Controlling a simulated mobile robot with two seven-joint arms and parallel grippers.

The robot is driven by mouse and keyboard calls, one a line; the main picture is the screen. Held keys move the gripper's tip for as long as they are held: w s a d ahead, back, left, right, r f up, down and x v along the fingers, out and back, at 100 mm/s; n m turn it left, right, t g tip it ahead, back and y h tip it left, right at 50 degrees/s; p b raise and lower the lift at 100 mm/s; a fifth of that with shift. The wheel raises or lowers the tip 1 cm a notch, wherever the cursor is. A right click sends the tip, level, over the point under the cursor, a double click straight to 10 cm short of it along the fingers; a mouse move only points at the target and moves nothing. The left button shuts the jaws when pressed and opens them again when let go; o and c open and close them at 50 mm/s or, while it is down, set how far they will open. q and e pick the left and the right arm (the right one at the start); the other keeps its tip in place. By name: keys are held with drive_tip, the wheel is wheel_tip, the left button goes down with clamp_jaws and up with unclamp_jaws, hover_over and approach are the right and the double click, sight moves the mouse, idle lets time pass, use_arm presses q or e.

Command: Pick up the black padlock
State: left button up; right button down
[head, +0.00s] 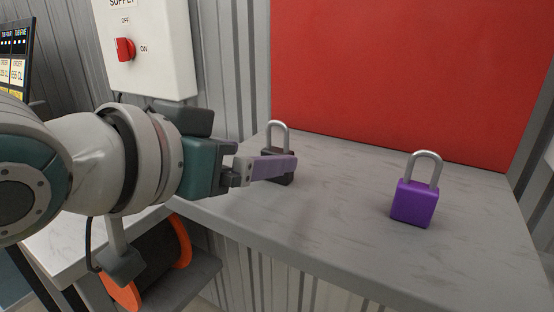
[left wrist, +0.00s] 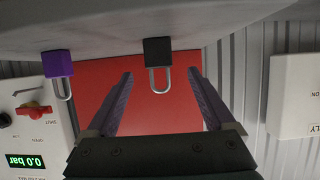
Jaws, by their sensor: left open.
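The black padlock (head: 283,181) stands upright on the grey shelf (head: 340,215), its silver shackle up. My left gripper (head: 285,167) hangs in front of it in the head view, and a finger hides part of its body. In the left wrist view, which is upside down, the black padlock (left wrist: 157,52) shows beyond and between the tips of the two spread purple-grey fingers (left wrist: 163,78). The fingers are open and hold nothing. My right gripper is not in view.
A purple padlock (head: 414,202) stands to the right on the same shelf, with bare surface between the two. A red panel (head: 400,75) rises behind. A white box with a red switch (head: 125,49) hangs at the back left. An orange-rimmed reel (head: 150,262) sits lower left.

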sight(273, 153)
use_arm(q)
drive_tip(key=b+x, duration=0.1)
drive_tip(key=x, duration=0.4)
drive_tip(key=shift+d, duration=0.1)
drive_tip(key=shift+c, duration=0.2)
drive_tip(key=shift+r, duration=0.1)
clamp_jaws()
